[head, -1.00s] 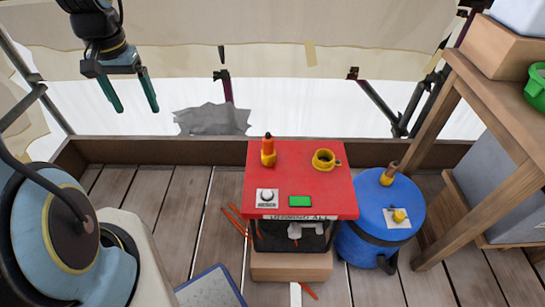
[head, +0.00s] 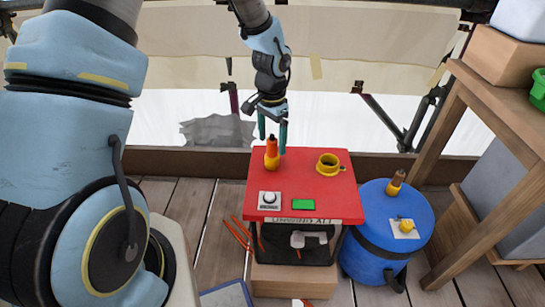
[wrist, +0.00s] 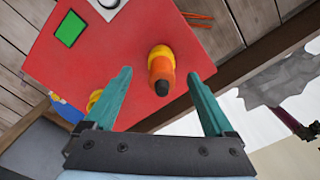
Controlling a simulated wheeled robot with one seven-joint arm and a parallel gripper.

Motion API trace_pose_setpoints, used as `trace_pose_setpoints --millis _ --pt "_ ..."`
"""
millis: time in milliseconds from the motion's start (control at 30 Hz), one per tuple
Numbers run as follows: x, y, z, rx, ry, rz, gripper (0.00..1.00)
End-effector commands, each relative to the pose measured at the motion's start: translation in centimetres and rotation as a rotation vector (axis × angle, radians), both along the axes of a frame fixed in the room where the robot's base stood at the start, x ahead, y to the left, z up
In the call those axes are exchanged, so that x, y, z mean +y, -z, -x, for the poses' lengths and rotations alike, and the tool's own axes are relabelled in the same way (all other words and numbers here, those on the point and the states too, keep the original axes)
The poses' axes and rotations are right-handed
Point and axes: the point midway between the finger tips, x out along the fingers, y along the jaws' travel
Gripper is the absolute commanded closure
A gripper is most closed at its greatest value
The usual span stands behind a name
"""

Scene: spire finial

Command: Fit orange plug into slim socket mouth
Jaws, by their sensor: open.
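The orange plug (head: 271,146) has a dark tip and a yellow lower part, and stands upright on the red top (head: 300,186). In the wrist view the plug (wrist: 162,70) appears between the finger tips. My gripper (head: 272,135) is open and empty, with its green fingers pointing down just above and around the plug's upper end; I cannot tell whether they touch it. A wider yellow ring-shaped socket (head: 329,160) stands to the right on the red top. A small yellow fitting (head: 406,226) sits on a pale plate on the blue drum; I cannot tell which one is the slim socket.
The blue drum (head: 372,210) stands right of the red-topped unit and also carries a brown-topped yellow piece (head: 396,182). A wooden bench (head: 482,150) is at the right.

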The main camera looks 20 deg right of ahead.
Motion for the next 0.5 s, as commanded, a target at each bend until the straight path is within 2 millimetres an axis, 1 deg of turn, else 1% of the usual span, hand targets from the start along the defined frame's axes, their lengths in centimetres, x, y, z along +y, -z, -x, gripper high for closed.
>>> trace_pose_setpoints --millis 200,300,400,500 --pt "-0.2 3.2 -0.2 0.004 0.001 -0.004 0.12" --pt "-0.2 4.3 -0.2 0.002 0.001 -0.002 0.12" --pt "-0.2 4.7 -0.2 0.002 -0.001 -0.002 0.12" --pt "-0.3 4.8 -0.2 0.000 -0.001 -0.001 0.12"
